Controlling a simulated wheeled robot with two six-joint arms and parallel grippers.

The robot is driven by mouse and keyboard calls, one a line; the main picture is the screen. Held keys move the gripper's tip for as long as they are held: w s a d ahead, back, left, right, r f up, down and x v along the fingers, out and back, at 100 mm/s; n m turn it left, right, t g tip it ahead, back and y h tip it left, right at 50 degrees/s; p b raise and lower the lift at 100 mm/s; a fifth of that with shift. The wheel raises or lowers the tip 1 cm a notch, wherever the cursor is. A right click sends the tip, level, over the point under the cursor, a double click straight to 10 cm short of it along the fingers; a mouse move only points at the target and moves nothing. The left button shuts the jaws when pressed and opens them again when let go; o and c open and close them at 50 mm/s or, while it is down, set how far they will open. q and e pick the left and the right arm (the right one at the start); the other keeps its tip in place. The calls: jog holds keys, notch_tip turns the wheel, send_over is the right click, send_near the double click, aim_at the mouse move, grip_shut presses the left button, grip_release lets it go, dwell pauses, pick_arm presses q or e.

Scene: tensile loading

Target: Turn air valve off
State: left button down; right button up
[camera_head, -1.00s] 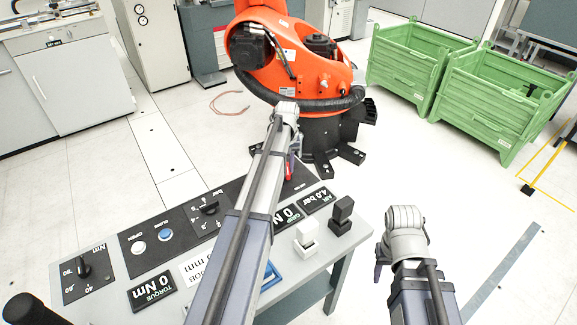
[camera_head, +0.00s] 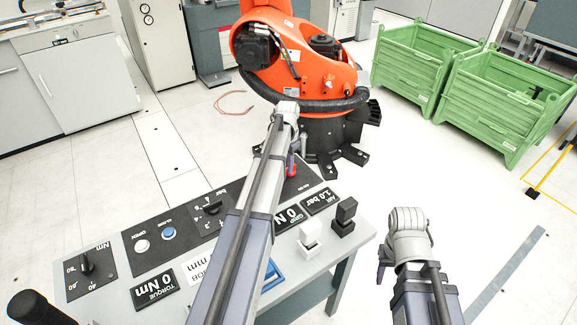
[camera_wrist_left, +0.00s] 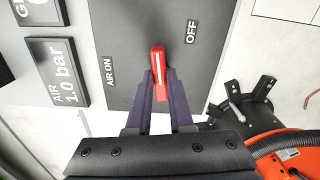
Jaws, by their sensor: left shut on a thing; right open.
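The red air valve handle (camera_wrist_left: 158,62) stands between the labels AIR ON and OFF on a dark panel (camera_wrist_left: 215,30) in the left wrist view. My left gripper (camera_wrist_left: 160,88) is shut on this handle, one purple finger on each side. In the head view the handle (camera_head: 291,166) is a small red spot beside my left gripper (camera_head: 293,150), partly hidden by the arm. The air display (camera_wrist_left: 62,80) reads 1.0 bar; it also shows in the head view (camera_head: 322,200). My right gripper (camera_head: 382,265) is open and empty, off the table's right side.
A white block (camera_head: 309,237) and a black block (camera_head: 344,216) stand at the bench's right end. The panel holds a white button (camera_head: 142,246), a blue button (camera_head: 168,233) and knobs. An orange robot (camera_head: 300,60) and green crates (camera_head: 495,100) stand beyond.

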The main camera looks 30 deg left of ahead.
pick_arm(q)
jog(key=shift+a+m, duration=0.1)
jog(key=shift+m, duration=0.7)
jog(key=c, duration=0.8)
grip_release()
notch_tip(320, 180, up, 8)
jog(key=p, duration=0.8)
jog(key=shift+f, duration=0.1)
